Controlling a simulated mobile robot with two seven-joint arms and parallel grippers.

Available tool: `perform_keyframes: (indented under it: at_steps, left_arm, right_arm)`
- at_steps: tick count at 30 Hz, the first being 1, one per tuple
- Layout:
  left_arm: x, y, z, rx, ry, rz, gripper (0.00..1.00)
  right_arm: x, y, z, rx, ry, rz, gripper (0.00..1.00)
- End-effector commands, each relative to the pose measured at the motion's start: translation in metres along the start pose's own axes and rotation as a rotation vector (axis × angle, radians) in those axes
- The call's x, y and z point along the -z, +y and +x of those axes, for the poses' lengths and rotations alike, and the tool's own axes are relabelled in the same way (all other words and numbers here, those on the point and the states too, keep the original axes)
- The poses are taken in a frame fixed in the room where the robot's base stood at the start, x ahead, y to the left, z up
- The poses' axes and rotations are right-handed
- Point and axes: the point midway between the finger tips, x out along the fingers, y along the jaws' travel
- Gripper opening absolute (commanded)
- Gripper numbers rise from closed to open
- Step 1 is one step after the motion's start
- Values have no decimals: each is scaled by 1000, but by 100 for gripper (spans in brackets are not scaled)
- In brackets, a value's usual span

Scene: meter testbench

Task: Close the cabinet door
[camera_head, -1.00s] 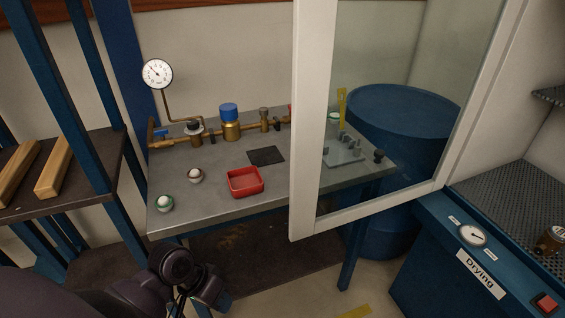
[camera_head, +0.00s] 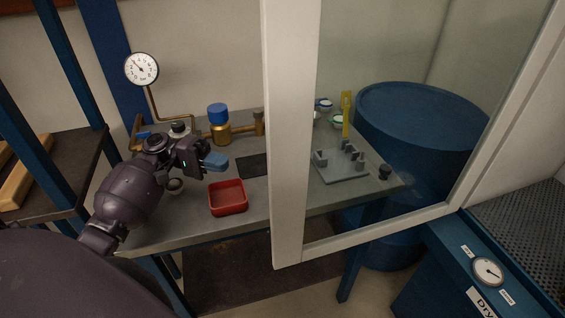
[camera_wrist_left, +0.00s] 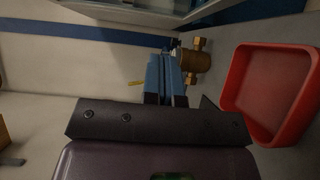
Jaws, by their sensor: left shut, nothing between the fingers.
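The cabinet door (camera_head: 290,150) is a white frame around a glass pane (camera_head: 400,110). It stands open, swung out in front of the table's right part. Its hinge side joins the cabinet (camera_head: 515,135) at the right. My left gripper (camera_head: 216,161) is shut and empty, over the table to the left of the door's free edge and apart from it. In the left wrist view its blue fingers (camera_wrist_left: 166,78) are together. A pale frame edge (camera_wrist_left: 130,14) crosses the top of that view; I cannot tell for sure if it is the door. My right gripper is not in view.
The metal table (camera_head: 190,236) holds a red tray (camera_head: 228,198), a gauge (camera_head: 141,69) on brass piping and a blue-capped valve (camera_head: 218,121). A blue barrel (camera_head: 420,125) stands behind the glass. A blue drying unit (camera_head: 425,275) is at the lower right.

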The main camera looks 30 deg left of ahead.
Motion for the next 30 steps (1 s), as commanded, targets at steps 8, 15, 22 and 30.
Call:
perform_keyframes:
  at_steps: [8,15,22,30]
  left_arm:
    - [2,6,10,-20,0,1,0]
    - [2,8,50,-21,-1,2,0]
    - [2,8,90,-20,0,2,0]
    - [-18,8,118,-18,1,1,0]
  right_arm:
    - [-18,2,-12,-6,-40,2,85]
    - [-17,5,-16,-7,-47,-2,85]
    - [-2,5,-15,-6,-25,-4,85]
    - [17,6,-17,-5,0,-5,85]
